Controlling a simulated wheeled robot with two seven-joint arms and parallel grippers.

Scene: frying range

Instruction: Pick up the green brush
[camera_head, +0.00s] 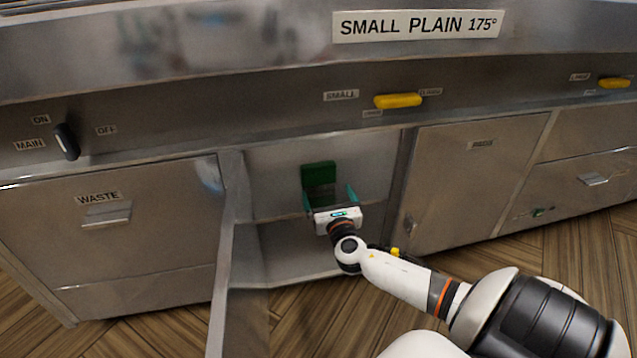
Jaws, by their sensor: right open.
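The green brush (319,174) is inside the open cabinet compartment in the middle of the range front. Its upper green part shows as a flat block; the lower part is darker and partly behind my gripper. My right gripper (331,194) reaches into the compartment from the lower right. Its two teal fingers are apart, one on each side of the brush's lower part. I cannot tell whether they touch it. My left gripper is not in view.
An open cabinet door (224,290) stands out at the compartment's left. A waste drawer (125,230) is further left and a closed door (470,180) is to the right. Yellow handles (398,100) and a black main switch (66,142) sit above. Wooden floor lies below.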

